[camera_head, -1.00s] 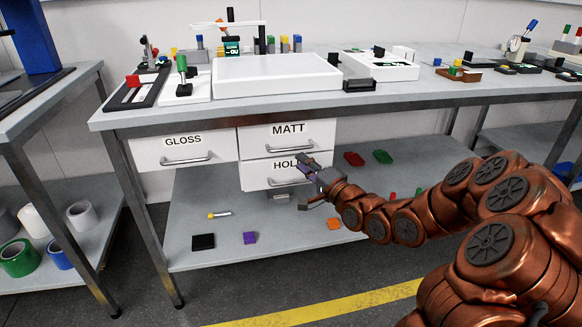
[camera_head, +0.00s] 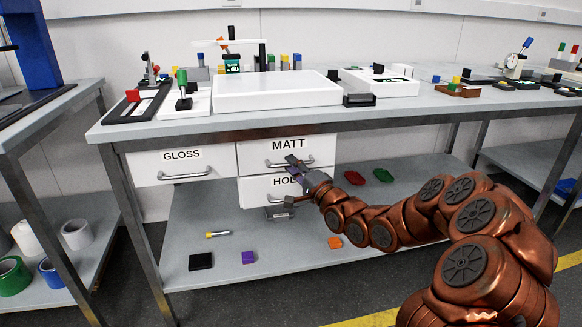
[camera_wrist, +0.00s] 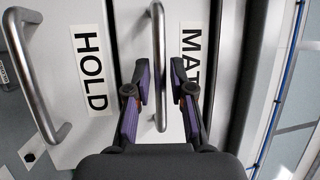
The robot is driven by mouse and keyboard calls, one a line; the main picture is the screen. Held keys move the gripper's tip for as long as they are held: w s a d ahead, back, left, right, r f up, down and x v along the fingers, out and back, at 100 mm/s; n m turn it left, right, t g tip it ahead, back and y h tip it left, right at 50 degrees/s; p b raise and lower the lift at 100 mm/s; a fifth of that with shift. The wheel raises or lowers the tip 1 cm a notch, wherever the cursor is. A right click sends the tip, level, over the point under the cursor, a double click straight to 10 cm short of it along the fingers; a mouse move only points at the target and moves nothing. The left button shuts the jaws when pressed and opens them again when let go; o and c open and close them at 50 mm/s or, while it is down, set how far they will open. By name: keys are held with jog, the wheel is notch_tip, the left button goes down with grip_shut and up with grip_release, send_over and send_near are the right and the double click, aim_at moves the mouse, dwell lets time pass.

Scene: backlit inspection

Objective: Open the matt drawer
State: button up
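The white MATT drawer (camera_head: 258,150) hangs under the bench top, above the HOLD drawer (camera_head: 250,193), and looks shut. Its grey bar handle (camera_wrist: 158,65) runs upright through the middle of the wrist view. My gripper (camera_wrist: 159,80) is open, with one finger on each side of this handle and a gap showing on both sides. I cannot tell how deep the handle sits between the fingers. In the head view my gripper (camera_head: 290,181) is in front of the two stacked drawers and hides part of the HOLD label and handle.
The GLOSS drawer (camera_head: 212,162) is shut at the left. The bench top (camera_head: 120,125) overhangs the drawers. The lower shelf (camera_head: 290,252) holds several small loose items.

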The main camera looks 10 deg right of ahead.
jog(key=shift+w+a, duration=0.25)
jog(key=shift+w, duration=0.2)
jog(key=shift+r, duration=0.1)
grip_shut()
